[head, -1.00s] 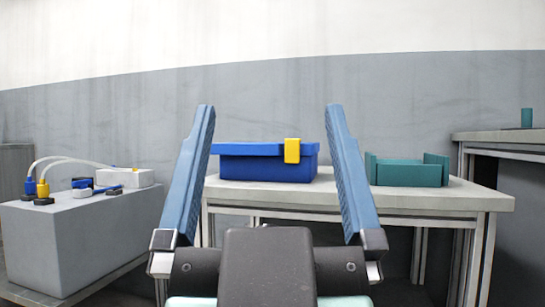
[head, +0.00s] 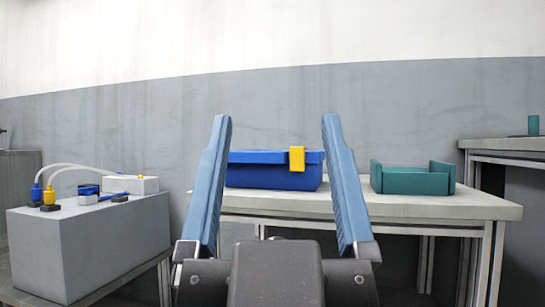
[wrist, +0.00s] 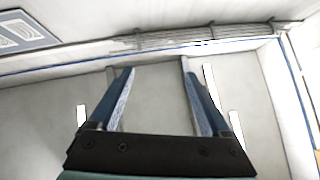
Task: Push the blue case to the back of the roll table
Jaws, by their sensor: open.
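The blue case (head: 265,177) with a yellow latch (head: 297,160) stands on the pale roll table (head: 410,208), seen in the head view. It rests towards the left of the tabletop, and its left end is partly hidden behind my left finger. My gripper (head: 277,122) is open and empty, with its two blue fingers spread in front of the case in the picture. I cannot tell the depth gap, but I see no contact. In the wrist view my gripper (wrist: 157,68) is also open, with nothing between the fingers.
A green open-topped tray (head: 412,181) stands on the table to the right of the case. A grey block (head: 85,250) with cables and small parts stands at the left. A higher table (head: 510,145) with a green cylinder (head: 533,125) is at the right. A grey wall stands behind.

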